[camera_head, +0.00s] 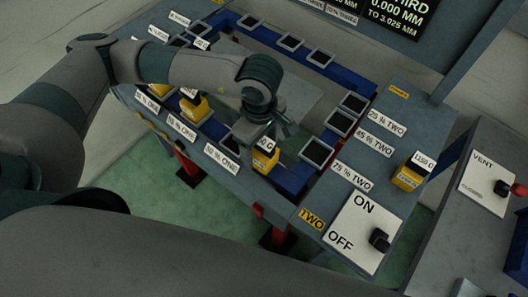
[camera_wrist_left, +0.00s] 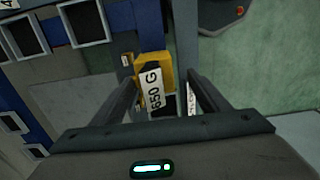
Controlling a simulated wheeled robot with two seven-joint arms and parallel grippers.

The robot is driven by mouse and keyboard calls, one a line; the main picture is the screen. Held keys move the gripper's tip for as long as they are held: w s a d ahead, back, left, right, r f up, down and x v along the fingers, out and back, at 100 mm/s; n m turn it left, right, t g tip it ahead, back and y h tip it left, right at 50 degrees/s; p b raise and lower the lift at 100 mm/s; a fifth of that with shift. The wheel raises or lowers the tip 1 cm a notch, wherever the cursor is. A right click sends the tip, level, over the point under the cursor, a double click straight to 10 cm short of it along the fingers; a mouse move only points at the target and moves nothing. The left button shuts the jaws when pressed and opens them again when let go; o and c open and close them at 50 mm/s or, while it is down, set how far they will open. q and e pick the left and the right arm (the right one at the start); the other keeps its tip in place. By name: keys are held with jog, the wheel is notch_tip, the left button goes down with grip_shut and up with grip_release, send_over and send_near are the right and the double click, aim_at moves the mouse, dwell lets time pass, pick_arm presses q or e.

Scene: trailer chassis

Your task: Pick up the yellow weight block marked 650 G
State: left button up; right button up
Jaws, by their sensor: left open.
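The yellow weight block (camera_wrist_left: 142,66) has a white label reading 650 G in the left wrist view. In the head view the yellow block (camera_head: 263,162) sits at the frame's near edge, its label partly hidden by my gripper. My left gripper (camera_head: 268,128) is over it, coming from the upper left. In the left wrist view the open fingers of my left gripper (camera_wrist_left: 163,82) point toward the block, which shows between them, nearer the left finger. I cannot tell whether a finger touches it. My right gripper is not in view.
Other yellow blocks stand on the left panel (camera_head: 197,107) and the right panel (camera_head: 408,177). Square sockets (camera_head: 317,151) line the blue rails. An ON/OFF switch plate (camera_head: 362,226) is at the near right and a VENT plate (camera_head: 488,182) at the far right.

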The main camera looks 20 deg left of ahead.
aim_at(264, 155)
pick_arm(q)
jog(key=shift+w+d+f+p, duration=0.1)
jog(key=shift+f+p, duration=0.3)
jog(key=shift+p, duration=0.1)
jog(key=shift+w+d+f+p, duration=0.1)
jog(key=shift+f+p, duration=0.25)
jog(key=shift+p, duration=0.15)
notch_tip(264, 155, down, 3)
jog(key=shift+w+d+r+p, duration=0.1)
jog(key=shift+d+p, duration=0.05)
jog(key=shift+p, duration=0.55)
jog(key=shift+f, duration=0.4)
jog(key=shift+c, duration=0.6)
jog(key=c, duration=1.6)
